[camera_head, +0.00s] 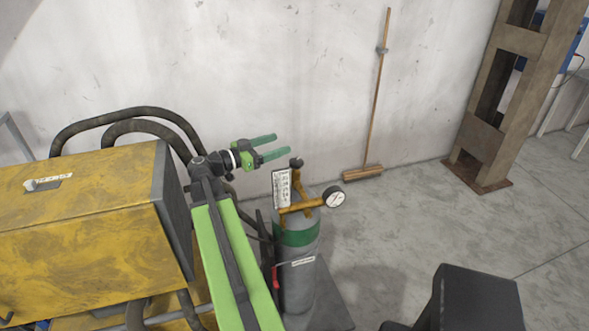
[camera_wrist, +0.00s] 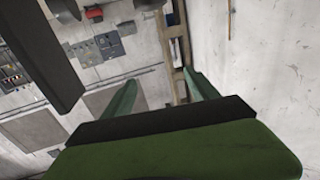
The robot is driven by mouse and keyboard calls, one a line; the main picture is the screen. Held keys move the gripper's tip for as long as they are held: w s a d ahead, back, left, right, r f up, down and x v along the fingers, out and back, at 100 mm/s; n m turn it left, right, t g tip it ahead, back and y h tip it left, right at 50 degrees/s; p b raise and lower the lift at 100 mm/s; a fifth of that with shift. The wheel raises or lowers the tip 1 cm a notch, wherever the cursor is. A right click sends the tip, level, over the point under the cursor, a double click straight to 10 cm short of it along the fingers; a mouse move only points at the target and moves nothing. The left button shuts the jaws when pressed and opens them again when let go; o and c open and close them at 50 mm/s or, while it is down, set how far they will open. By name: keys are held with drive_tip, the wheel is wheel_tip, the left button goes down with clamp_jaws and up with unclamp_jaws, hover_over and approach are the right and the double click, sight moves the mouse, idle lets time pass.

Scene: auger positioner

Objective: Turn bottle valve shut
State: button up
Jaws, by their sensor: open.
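The gas bottle (camera_head: 299,262) is a grey cylinder with a green band, standing upright in the middle of the head view. On its top is a yellow-orange fitting with a round white gauge (camera_head: 335,197) and a white tag (camera_head: 282,188). A small dark knob, seemingly the valve (camera_head: 296,162), sits at the top of the fitting. My gripper (camera_head: 271,146) has green fingers, apart and empty. In the head view it appears just left of and slightly above the knob, pointing right. The wrist view shows the open fingers (camera_wrist: 160,92) but no bottle or valve.
A yellow machine (camera_head: 85,235) with black hoses (camera_head: 125,115) fills the left. A broom (camera_head: 373,110) leans on the wall behind. A steel column (camera_head: 500,100) stands at the right. A black box-like object (camera_head: 472,298) is at front right. Bare floor (camera_head: 400,220) lies right of the bottle.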

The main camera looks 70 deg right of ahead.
drive_tip(key=b, duration=0.9)
approach(296, 164)
drive_tip(key=d, duration=0.2)
drive_tip(key=x, duration=1.2)
drive_tip(key=shift+d+f, duration=0.15)
drive_tip(key=shift+d, duration=0.05)
drive_tip(key=shift+c, duration=0.5)
drive_tip(key=c, duration=1.3)
drive_tip(key=shift+o, duration=0.2)
drive_tip(key=shift+m+g+y, duration=0.5)
drive_tip(key=shift+g, duration=0.1)
drive_tip(key=shift+s+a+m+g+y, duration=0.15)
drive_tip(key=shift+a+m+g+y, duration=0.1)
drive_tip(key=shift+m+g+y, duration=1.05)
drive_tip(key=shift+s+a+m+g+y, duration=0.2)
drive_tip(key=shift+m+g+y, duration=0.3)
drive_tip(key=shift+m+y, duration=0.85)
drive_tip(key=shift+s+a+m+g+y, duration=0.1)
drive_tip(key=shift+a+m+g+y, duration=0.2)
drive_tip(key=shift+m+g+y, duration=1.05)
drive_tip(key=shift+a+n+t+y, duration=0.1)
drive_tip(key=shift+n+t+y, duration=0.25)
drive_tip(key=shift+n+y, duration=0.25)
